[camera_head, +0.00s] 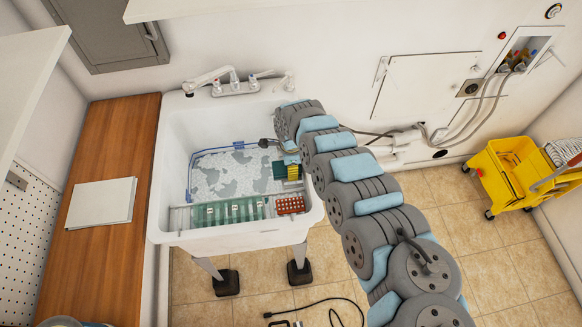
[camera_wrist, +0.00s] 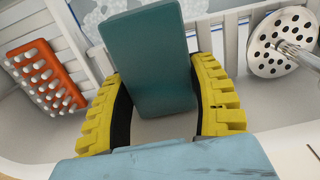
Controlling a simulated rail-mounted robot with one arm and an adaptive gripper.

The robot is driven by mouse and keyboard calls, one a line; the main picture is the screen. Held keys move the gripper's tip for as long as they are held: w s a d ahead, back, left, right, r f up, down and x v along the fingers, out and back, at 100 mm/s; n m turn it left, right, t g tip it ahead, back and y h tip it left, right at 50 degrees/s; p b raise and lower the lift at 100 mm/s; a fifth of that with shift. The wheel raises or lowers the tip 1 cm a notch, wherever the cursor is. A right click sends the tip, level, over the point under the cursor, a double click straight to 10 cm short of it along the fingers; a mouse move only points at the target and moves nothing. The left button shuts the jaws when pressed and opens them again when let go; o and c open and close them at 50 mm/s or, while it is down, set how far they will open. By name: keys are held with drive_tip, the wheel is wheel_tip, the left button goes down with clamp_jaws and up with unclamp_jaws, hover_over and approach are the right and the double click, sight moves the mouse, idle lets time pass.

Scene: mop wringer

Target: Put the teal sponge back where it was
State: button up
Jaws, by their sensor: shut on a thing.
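The teal sponge (camera_wrist: 150,58) is a flat block held between the two yellow fingers of my gripper (camera_wrist: 160,92) in the wrist view. It sticks out past the fingertips, over a pale slatted rack. In the head view the teal sponge (camera_head: 279,169) shows as a small dark patch beside the yellow fingers of my gripper (camera_head: 293,172), inside the white sink (camera_head: 172,180) near its right side. Whether the sponge touches the rack is not clear.
An orange bristled brush (camera_wrist: 46,78) lies on the rack at left in the wrist view; it also shows in the head view (camera_head: 290,205). A round perforated metal disc (camera_wrist: 270,58) is at right. A slatted rack (camera_head: 225,212) spans the sink front. A yellow mop bucket (camera_head: 505,175) stands far right.

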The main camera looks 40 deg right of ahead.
drive_tip(key=o, duration=1.1)
drive_tip(key=shift+o, duration=0.2)
drive_tip(key=shift+d+r, duration=0.1)
drive_tip(key=shift+r, duration=0.7)
wheel_tip(320, 180, up, 11)
drive_tip(key=shift+f, duration=0.2)
